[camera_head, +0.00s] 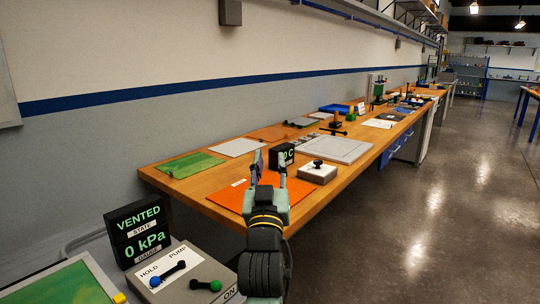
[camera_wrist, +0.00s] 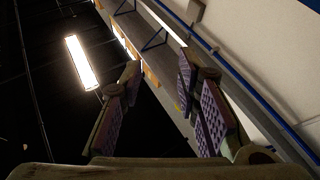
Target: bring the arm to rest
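My gripper (camera_head: 270,172) is raised in front of the wooden workbench in the head view, with its fingers pointing up. In the wrist view my gripper (camera_wrist: 158,100) has its two fingers spread wide with nothing between them. Behind the fingers, the wrist view shows the dark ceiling, a lit lamp (camera_wrist: 81,62) and a wall shelf (camera_wrist: 150,40). In the head view the gripper overlaps an orange mat (camera_head: 229,195) on the bench; the arm hides part of it.
At the lower left stands a pump box (camera_head: 205,270) with blue and green knobs. Beside it a display (camera_head: 138,231) reads VENTED and 0 kPa. A small display (camera_head: 283,156), a knobbed white box (camera_head: 317,173) and a green mat (camera_head: 190,165) are on the workbench (camera_head: 153,178). The floor (camera_head: 430,220) at right is clear.

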